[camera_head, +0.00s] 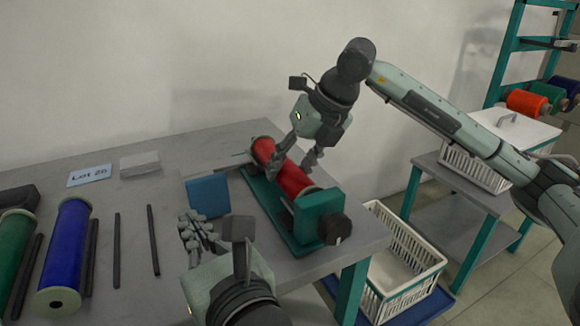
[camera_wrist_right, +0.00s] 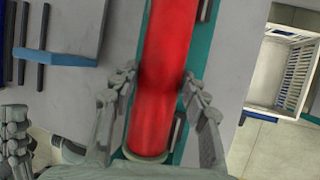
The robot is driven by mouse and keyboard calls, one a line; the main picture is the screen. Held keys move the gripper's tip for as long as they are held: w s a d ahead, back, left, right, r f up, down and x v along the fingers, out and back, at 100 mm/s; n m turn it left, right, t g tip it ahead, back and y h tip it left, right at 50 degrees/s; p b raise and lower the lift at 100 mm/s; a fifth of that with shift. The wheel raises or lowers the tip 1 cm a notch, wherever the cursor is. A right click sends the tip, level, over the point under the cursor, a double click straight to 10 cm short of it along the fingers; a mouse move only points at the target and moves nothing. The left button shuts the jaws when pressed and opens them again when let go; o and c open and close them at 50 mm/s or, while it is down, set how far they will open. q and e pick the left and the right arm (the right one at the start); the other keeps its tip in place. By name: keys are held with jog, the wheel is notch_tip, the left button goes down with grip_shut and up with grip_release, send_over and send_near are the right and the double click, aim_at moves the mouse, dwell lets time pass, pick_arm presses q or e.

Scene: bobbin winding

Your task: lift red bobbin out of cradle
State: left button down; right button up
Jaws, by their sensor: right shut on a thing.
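The red bobbin (camera_head: 291,180) lies lengthwise along the teal cradle (camera_head: 319,217). In the right wrist view the red bobbin (camera_wrist_right: 165,75) runs up the middle, with strips of the cradle showing at its sides. My right gripper (camera_head: 297,157) reaches down from above and is shut on the bobbin, one finger on each side, near its middle. I cannot tell whether the bobbin is clear of its supports. My left gripper (camera_head: 200,232) is over the table, left of the cradle and apart from it; its jaw opening is unclear.
A blue block (camera_head: 209,196) stands just left of the cradle. A blue bobbin (camera_head: 64,255), a green bobbin (camera_head: 12,250) and dark rods lie at the table's left. A white basket (camera_head: 400,290) stands low at the right. A cart with another basket (camera_head: 475,170) is behind.

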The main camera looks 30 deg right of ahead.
aim_at(209, 195)
pick_arm(q)
jog(key=d, duration=0.1)
jog(key=s+d+f+h, duration=0.1)
jog(key=d, duration=0.1)
jog(key=shift+s+d+f+m+g+h, duration=0.15)
jog(key=shift+d+m+g+h, duration=0.05)
jog(key=shift+m+g+h, duration=0.2)
jog(key=shift+d+f, duration=0.15)
jog(key=shift+d, duration=0.15)
jog(key=shift+w+d, duration=0.2)
jog(key=shift+w, duration=3.05)
jog(key=shift+w, duration=0.15)
